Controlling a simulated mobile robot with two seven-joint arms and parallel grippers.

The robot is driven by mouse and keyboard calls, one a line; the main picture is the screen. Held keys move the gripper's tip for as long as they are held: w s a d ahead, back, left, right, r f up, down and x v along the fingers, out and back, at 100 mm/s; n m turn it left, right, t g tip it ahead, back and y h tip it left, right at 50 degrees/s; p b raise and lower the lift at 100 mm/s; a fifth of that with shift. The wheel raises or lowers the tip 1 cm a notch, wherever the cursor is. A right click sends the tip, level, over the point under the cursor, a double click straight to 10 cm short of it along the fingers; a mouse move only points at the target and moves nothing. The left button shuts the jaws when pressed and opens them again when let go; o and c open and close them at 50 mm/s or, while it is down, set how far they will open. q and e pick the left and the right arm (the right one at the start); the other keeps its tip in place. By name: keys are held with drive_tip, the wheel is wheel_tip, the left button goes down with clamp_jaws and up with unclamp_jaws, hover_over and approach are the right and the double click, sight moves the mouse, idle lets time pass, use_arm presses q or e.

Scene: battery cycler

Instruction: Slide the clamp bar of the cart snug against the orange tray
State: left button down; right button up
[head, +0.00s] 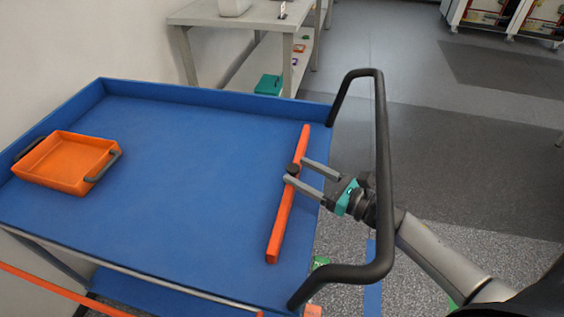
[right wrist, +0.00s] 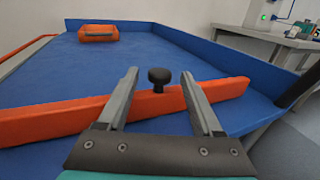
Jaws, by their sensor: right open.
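The orange tray (head: 68,162) with dark handles sits at the left end of the blue cart top (head: 190,170). It also shows far off in the right wrist view (right wrist: 98,33). The orange clamp bar (head: 281,222) lies across the cart near its right end, well apart from the tray. A black knob (head: 293,169) stands on the bar near its middle. My right gripper (head: 296,169) is open, reaching in from the right with its fingers at the bar. In the right wrist view the knob (right wrist: 159,77) stands between and slightly beyond the fingertips. My left gripper is not in view.
A black handle (head: 382,170) loops around the cart's right end, close to my right arm. The blue surface between bar and tray is clear. Low rims edge the cart. A grey table (head: 235,17) stands behind, with a green box (head: 268,84) on its lower shelf.

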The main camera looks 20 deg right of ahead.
sight(288, 166)
drive_tip(key=shift+x, duration=2.95)
drive_tip(key=shift+c, duration=0.2)
clamp_jaws()
drive_tip(key=shift+a, duration=0.1)
